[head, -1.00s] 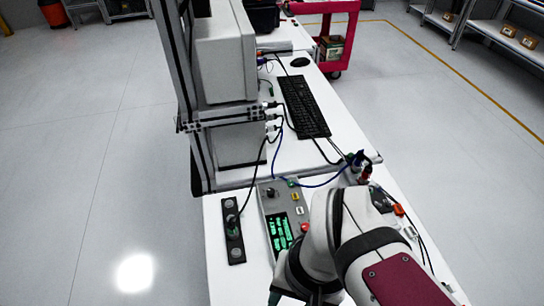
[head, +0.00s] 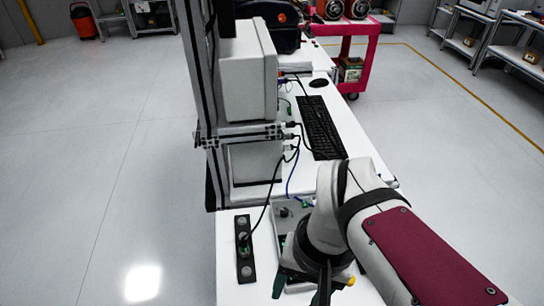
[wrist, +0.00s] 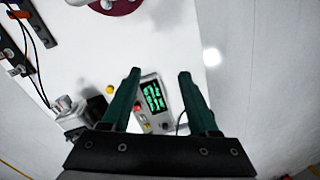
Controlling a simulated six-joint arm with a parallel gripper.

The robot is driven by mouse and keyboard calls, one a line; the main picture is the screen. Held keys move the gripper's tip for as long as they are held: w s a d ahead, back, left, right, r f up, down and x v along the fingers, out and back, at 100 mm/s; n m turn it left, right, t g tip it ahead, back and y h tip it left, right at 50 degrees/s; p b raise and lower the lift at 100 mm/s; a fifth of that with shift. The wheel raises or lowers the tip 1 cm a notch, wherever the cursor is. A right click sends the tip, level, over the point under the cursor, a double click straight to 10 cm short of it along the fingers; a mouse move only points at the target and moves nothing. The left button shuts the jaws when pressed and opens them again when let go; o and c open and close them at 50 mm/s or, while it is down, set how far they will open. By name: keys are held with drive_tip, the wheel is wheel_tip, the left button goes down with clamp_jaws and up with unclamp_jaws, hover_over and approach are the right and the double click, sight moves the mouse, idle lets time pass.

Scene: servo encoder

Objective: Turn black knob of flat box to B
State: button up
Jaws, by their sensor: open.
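The flat box is a grey panel (head: 291,224) on the white bench in the head view, mostly hidden behind my arm. A small dark knob (head: 284,212) shows near its far left corner; its pointer and the letter B cannot be read. In the wrist view, the box with its lit green display (wrist: 153,97) and red and yellow buttons lies beyond and between my fingers. My gripper (wrist: 159,75) is open and empty, with green fingers apart. It also shows in the head view (head: 300,289), above the bench's near part.
A black strip (head: 244,250) with round fittings and a cable lies left of the box. A keyboard (head: 322,128), a monitor-like grey case (head: 248,75) and a metal post stand farther back. Cables cross the bench behind the box.

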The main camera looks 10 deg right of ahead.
drive_tip(key=w+d+r+n, duration=0.1)
drive_tip(key=w+d+n, duration=0.15)
drive_tip(key=w, duration=1.35)
drive_tip(key=n+h, duration=0.2)
drive_tip(key=n, duration=0.2)
hover_over(285, 211)
wheel_tip(285, 211, down, 4)
wheel_tip(285, 211, down, 15)
drive_tip(key=shift+f, duration=0.8)
clamp_jaws()
